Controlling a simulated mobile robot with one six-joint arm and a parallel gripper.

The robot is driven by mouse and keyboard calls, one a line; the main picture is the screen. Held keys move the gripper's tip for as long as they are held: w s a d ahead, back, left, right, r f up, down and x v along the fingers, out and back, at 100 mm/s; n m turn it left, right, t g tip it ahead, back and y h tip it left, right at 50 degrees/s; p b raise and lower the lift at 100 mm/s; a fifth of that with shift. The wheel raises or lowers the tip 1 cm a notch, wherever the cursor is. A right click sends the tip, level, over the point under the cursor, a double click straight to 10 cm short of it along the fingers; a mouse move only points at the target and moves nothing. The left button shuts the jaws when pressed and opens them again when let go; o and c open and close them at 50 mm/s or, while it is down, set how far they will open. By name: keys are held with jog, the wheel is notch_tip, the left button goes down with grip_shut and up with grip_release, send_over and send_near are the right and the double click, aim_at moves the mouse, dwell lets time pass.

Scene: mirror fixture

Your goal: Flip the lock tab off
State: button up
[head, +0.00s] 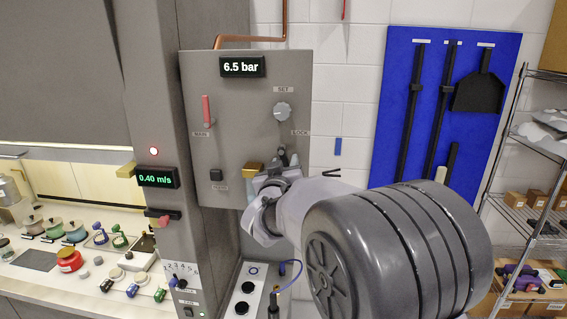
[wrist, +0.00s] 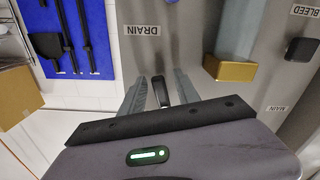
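On the grey panel (head: 195,100) in the head view, a LOCK label (head: 300,132) sits below and right of a round grey knob (head: 283,111) marked SET. I cannot make out a separate lock tab at the label. My gripper (head: 284,155) is just below the knob and hides that part of the panel. In the wrist view my gripper (wrist: 160,92) is open. A small dark upright piece (wrist: 160,91) stands between its fingers, with narrow gaps on both sides. It is near the DRAIN label (wrist: 140,31); I cannot tell whether it is the lock tab.
A brass block (wrist: 230,70) is beside the fingers. A black BLEED knob (wrist: 301,49) and a red MAIN lever (head: 207,110) are also on the panel. A blue tool board (head: 400,60) and a wire shelf (head: 525,135) stand at right. A cluttered counter (head: 95,290) is at left.

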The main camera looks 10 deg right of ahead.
grip_shut()
jog(key=b, duration=0.1)
jog(key=m+b, duration=0.1)
jog(key=b, duration=0.1)
jog(key=shift+a+f+m, duration=0.2)
jog(key=shift+f+m, duration=0.1)
jog(key=shift+f, duration=0.05)
jog(key=shift+w+a+m+b, duration=0.1)
jog(key=shift+a+m+b, duration=0.05)
jog(key=shift+m+b, duration=0.4)
jog(key=shift+r+m, duration=0.25)
jog(key=shift+r, duration=0.05)
grip_release()
jog(key=shift+a, duration=0.1)
